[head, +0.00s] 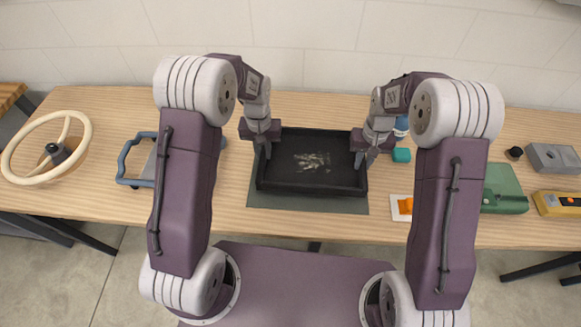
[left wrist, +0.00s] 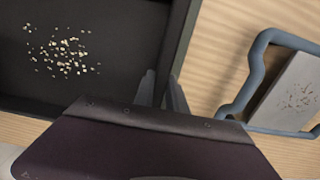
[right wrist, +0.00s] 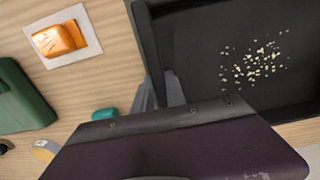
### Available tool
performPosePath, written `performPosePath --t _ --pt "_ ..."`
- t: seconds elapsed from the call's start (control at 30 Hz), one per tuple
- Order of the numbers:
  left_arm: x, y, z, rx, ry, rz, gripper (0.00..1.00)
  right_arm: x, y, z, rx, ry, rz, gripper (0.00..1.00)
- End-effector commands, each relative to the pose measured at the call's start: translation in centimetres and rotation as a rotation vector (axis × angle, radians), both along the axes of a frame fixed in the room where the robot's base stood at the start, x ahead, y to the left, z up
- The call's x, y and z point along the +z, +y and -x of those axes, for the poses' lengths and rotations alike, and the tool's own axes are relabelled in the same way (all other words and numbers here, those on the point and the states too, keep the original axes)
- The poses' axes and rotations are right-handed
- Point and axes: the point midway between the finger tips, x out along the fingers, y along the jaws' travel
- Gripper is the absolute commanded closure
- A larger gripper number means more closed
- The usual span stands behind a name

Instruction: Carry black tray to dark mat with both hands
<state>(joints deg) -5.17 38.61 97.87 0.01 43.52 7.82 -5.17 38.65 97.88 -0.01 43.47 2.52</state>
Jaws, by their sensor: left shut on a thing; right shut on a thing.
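The black tray (head: 310,183) is a shallow rectangular box with small pale bits scattered on its floor. In the head view it is over the dark mat (head: 310,203), whose front strip shows below the tray; whether the tray touches the mat I cannot tell. My left gripper (head: 264,150) is shut on the tray's left wall, also seen in the left wrist view (left wrist: 165,90). My right gripper (head: 366,153) is shut on the tray's right wall, also seen in the right wrist view (right wrist: 160,92). The tray looks about level.
A cream steering wheel (head: 85,150) and a blue-handled item (head: 128,165) lie to the left. An orange object on a white card (head: 404,206), a teal block (head: 401,155), a green case (head: 505,188), a yellow tool (head: 558,203) and a grey block (head: 553,158) lie to the right.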

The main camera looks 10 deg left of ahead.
Motion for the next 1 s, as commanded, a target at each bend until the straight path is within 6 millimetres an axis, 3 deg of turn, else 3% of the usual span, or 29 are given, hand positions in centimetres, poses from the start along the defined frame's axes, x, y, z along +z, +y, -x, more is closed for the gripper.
performPosePath --t 0.67,1.0 --pt "-1.0 0.0 0.0 0.0 -0.002 0.0 1.0 -1.0 0.0 -0.1 0.0 -0.002 0.0 1.0" --pt "-3.2 0.0 0.0 0.0 -0.002 0.0 1.0 -3.2 0.0 -0.1 0.0 -0.002 0.0 1.0"
